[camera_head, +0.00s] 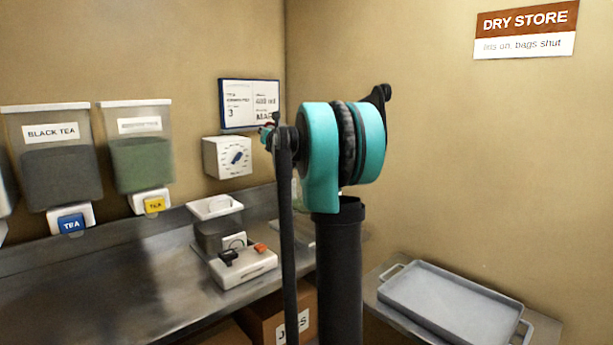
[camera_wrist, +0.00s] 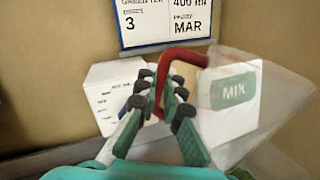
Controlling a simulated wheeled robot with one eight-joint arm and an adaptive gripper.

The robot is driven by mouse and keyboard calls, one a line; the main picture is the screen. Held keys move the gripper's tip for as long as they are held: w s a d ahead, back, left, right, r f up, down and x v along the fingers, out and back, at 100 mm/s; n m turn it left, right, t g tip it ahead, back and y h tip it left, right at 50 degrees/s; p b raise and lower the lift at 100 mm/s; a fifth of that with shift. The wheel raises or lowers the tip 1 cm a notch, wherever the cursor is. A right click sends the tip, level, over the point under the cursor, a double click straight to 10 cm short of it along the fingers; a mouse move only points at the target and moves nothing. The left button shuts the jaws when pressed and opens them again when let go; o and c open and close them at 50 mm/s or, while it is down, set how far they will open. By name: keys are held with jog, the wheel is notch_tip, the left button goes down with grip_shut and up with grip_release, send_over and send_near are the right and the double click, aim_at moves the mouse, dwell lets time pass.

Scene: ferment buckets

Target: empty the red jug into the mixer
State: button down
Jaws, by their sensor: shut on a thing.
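The red jug shows in the wrist view as a clear body (camera_wrist: 283,100) with a red handle (camera_wrist: 184,55). My gripper (camera_wrist: 163,82) is shut on the handle, and the body leans to the right of the fingers. A green MIX label (camera_wrist: 234,91) on white shows at the body; I cannot tell whether it is on the jug or behind it. In the head view, a grey-bodied container with a white top (camera_head: 216,226), possibly the mixer, stands on the counter.
A white switch base (camera_head: 243,267) sits at the container's front. Black tea (camera_head: 51,160) and green (camera_head: 138,148) dispensers hang at left. A grey tray (camera_head: 450,300) lies at right. The left counter is clear.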

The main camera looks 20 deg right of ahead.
jog(key=shift+r+n, duration=0.4)
jog(key=shift+r, duration=0.35)
jog(key=shift+s+a+r+n+g, duration=0.15)
jog(key=shift+s+a+r+n, duration=0.1)
jog(key=shift+s+n, duration=0.4)
jog(key=shift+s+a+r+n+g, duration=0.1)
jog(key=shift+s+a+r+n, duration=0.2)
jog(key=shift+s, duration=0.65)
jog(key=shift+s+a+r+n+g, duration=0.2)
jog(key=shift+s+n, duration=0.35)
jog(key=shift+s, duration=0.25)
